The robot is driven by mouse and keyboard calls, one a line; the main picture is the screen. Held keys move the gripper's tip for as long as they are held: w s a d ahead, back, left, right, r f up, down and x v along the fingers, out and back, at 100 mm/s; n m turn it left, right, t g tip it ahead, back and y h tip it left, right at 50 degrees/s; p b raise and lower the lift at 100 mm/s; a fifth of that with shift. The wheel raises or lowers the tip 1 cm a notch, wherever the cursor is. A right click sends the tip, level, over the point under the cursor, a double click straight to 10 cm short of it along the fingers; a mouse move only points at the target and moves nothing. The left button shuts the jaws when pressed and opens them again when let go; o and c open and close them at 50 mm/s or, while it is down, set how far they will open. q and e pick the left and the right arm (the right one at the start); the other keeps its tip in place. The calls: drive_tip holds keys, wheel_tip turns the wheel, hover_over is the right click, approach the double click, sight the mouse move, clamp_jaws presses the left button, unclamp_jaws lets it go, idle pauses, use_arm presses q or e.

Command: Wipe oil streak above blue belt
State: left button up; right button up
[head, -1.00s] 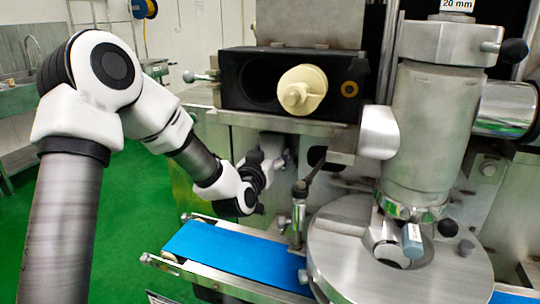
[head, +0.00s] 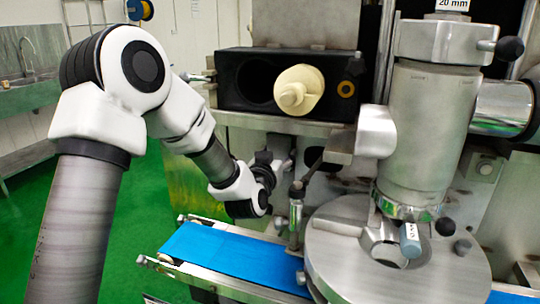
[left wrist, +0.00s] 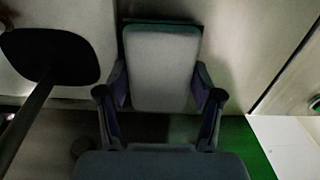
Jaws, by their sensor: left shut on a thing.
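My left gripper (head: 280,152) is beside the machine's steel front panel, above and behind the blue belt (head: 235,254). In the left wrist view my left gripper (left wrist: 160,95) is shut on a pale wiping pad (left wrist: 162,72) with a dark green edge. The pad is in front of a steel surface (left wrist: 245,50); I cannot tell whether it touches. No oil streak stands out clearly; my arm and the pad hide part of the panel. My right gripper is not in view.
A metal post with a dark lever (head: 297,210) stands just right of my left wrist. The round steel plate (head: 335,250) and upright cylinder (head: 425,135) are further right. The black housing (head: 235,80) with a cream nozzle (head: 300,90) is above. Green floor is open at left.

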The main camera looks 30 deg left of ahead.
sight(269, 144)
use_arm(q)
drive_tip(key=shift+d+f, duration=0.1)
drive_tip(key=shift+d, duration=0.55)
drive_tip(key=shift+c, duration=0.8)
drive_tip(key=shift+s+a+r, duration=0.1)
drive_tip(key=shift+s+a, duration=0.05)
drive_tip(key=shift+a, duration=0.45)
drive_tip(key=shift+s+a+r, duration=0.1)
drive_tip(key=shift+a, duration=0.45)
drive_tip(key=shift+s+a+p, duration=0.2)
drive_tip(key=shift+a+p, duration=0.1)
drive_tip(key=shift+a, duration=0.3)
drive_tip(key=shift+w+r+p, duration=0.15)
drive_tip(key=shift+r+p, duration=0.8)
drive_tip(key=shift+r, duration=0.15)
drive_tip(key=shift+w+d+f, duration=0.1)
drive_tip(key=shift+d, duration=0.2)
drive_tip(key=shift+w+d+b, duration=0.25)
drive_tip(key=shift+d+b, duration=0.1)
drive_tip(key=shift+d, duration=1.05)
drive_tip(key=shift+s+a+r, duration=0.1)
drive_tip(key=shift+a+r, duration=0.1)
drive_tip(key=shift+a, duration=0.55)
drive_tip(key=shift+s+a+f, duration=0.1)
drive_tip(key=shift+s+a, duration=0.05)
drive_tip(key=shift+a, duration=0.4)
drive_tip(key=shift+s+a+f, duration=0.1)
drive_tip(key=shift+a, duration=0.45)
